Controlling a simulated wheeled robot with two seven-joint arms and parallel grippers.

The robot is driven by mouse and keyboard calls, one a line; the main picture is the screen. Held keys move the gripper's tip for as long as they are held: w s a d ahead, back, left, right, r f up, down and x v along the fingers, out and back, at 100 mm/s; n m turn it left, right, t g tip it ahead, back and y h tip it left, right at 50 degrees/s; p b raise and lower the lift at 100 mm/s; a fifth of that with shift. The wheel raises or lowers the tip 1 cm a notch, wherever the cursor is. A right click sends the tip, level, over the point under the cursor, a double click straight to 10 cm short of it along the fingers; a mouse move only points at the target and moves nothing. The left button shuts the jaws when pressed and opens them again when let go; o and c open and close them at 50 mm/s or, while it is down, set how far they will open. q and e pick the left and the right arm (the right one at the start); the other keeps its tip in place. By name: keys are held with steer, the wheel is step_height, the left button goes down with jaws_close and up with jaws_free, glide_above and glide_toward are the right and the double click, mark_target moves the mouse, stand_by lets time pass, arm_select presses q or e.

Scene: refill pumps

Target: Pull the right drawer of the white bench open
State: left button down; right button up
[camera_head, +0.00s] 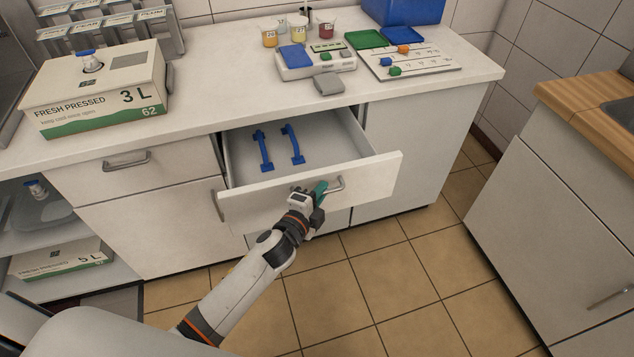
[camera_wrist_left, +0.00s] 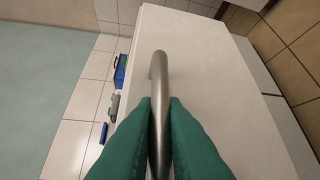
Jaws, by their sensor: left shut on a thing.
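The right drawer (camera_head: 368,177) of the white bench (camera_head: 478,75) stands pulled out, with its inside showing. Two blue handle-shaped pieces (camera_head: 263,152) lie in it. My left gripper (camera_head: 321,190) is at the drawer front. Its green fingers are shut on the metal bar handle (camera_head: 340,184). In the left wrist view the fingers (camera_wrist_left: 158,130) close around the handle (camera_wrist_left: 160,72) from both sides, in front of the white drawer front (camera_wrist_left: 205,60). My right gripper is not in view.
A juice box (camera_head: 95,92), a scale (camera_head: 315,62), several small cups (camera_head: 299,30) and colored trays stand on the bench top. The left drawer (camera_head: 118,172) is closed. A wooden-topped counter (camera_head: 585,105) stands at the right. Tiled floor (camera_head: 390,265) lies clear between.

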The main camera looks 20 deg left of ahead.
arm_select(q)
steer(key=s+d, duration=0.4)
steer(key=s, duration=0.2)
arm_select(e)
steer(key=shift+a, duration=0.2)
arm_select(q)
steer(key=c, duration=1.8)
jaws_free()
steer(key=shift+s, duration=0.1)
steer(key=shift+o, duration=0.2)
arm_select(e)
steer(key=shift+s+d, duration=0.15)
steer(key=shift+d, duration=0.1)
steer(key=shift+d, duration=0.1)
